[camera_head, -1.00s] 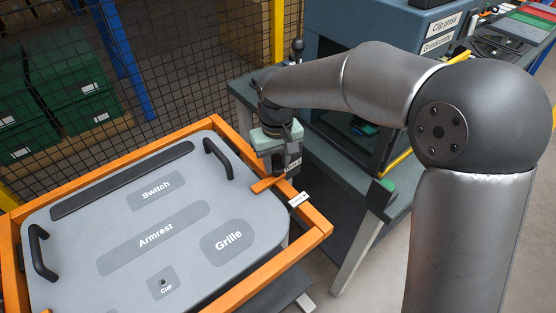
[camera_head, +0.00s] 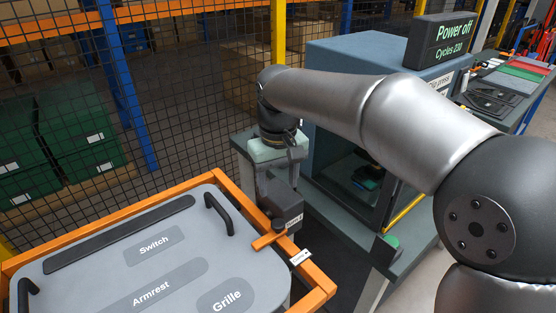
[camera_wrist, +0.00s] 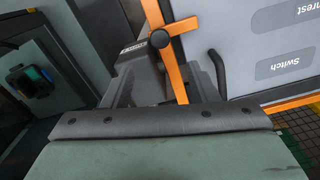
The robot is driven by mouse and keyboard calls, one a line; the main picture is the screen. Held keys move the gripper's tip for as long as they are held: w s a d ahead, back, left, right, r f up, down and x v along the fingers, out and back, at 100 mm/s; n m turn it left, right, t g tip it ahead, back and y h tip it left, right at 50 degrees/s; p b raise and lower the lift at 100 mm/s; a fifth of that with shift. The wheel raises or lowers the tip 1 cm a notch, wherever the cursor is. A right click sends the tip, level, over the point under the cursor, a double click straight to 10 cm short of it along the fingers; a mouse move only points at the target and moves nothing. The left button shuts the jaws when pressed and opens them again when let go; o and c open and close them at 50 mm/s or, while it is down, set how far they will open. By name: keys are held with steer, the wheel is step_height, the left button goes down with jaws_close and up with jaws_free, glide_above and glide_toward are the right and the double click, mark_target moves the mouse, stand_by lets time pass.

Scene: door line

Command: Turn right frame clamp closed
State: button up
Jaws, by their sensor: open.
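The right frame clamp shows as a short orange lever (camera_head: 268,241) with a dark round knob (camera_head: 279,224) on the orange frame's right rail. The lever reaches inward over the edge of the grey door panel (camera_head: 110,275). In the wrist view, the knob (camera_wrist: 160,40) and the orange lever (camera_wrist: 151,12) are at top centre. My gripper (camera_head: 279,203) points down beside the lever, just behind it in the head view. It is open and holds nothing I can see. Its fingertips are partly hidden, and I cannot tell whether they touch the clamp.
The orange frame (camera_head: 232,189) surrounds the panel, which has black handles (camera_head: 219,214). A clip press (camera_head: 360,130) on a bench stands close behind and right of my gripper. A green button (camera_head: 391,242) is on the bench's front edge. A mesh fence (camera_head: 180,100) stands behind.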

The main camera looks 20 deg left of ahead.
step_height(320, 180, up, 6)
steer(key=shift+f, duration=0.1)
stand_by(0.4)
steer(key=s+d+f+m, duration=0.3)
steer(key=d+f, duration=0.1)
steer(key=d, duration=0.7)
steer(key=s+d+f+m, duration=0.2)
steer(key=s+d+f, duration=0.15)
steer(key=d, duration=0.85)
steer(key=s+d+f+m, duration=0.3)
steer(key=s+d+f, duration=0.5)
steer(key=s+d, duration=0.2)
steer(key=shift+f+m, duration=0.4)
